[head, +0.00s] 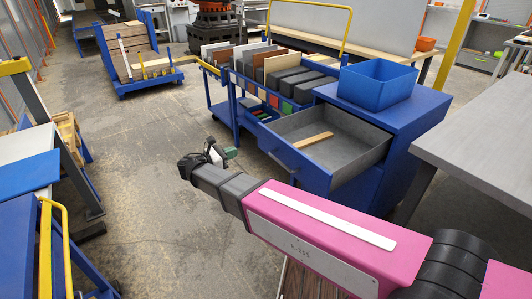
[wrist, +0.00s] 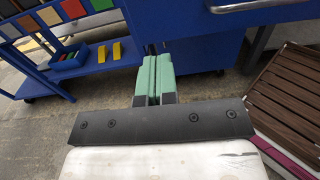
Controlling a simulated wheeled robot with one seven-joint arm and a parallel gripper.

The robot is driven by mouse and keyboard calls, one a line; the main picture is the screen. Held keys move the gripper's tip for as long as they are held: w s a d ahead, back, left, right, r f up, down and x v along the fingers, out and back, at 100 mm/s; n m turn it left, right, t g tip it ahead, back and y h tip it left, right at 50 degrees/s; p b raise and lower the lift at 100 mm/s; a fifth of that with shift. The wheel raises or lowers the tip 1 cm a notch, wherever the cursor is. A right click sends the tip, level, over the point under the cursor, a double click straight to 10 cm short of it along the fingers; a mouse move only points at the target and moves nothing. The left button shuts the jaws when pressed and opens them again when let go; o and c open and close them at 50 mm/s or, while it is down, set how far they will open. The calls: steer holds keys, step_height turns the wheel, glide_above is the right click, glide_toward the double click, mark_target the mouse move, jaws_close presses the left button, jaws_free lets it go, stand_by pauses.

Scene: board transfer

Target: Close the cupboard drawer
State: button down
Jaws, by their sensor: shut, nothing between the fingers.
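The cupboard (head: 412,103) is blue and stands at the right in the head view. Its drawer (head: 347,148) is pulled out toward the left, with a grey inside and a blue front, and a light wooden strip (head: 314,139) lies in it. My gripper (head: 230,153) is in front of the drawer, to the left of its front panel and apart from it. In the wrist view my gripper's green fingers (wrist: 153,80) are together and empty. The blue drawer front (wrist: 207,25) with a silver handle (wrist: 258,5) shows at the top of that view.
A blue bin (head: 377,82) stands on the cupboard. A blue cart with boards (head: 272,65) stands behind the drawer. A grey table (head: 480,140) is at the right. A brown slatted board (wrist: 292,95) lies at the right in the wrist view. The floor (head: 150,170) left of my arm is clear.

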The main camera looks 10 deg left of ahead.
steer(key=s, duration=0.1)
glide_toward(265, 140)
steer(key=x, duration=0.7)
steer(key=shift+w+d+f, duration=0.1)
steer(key=shift+w+d, duration=0.05)
steer(key=shift+d, duration=0.2)
steer(key=x, duration=3.5)
steer(key=shift+w+a+r, duration=0.15)
steer(key=shift+w+r, duration=0.1)
steer(key=shift+r, duration=0.2)
steer(key=shift+w, duration=0.1)
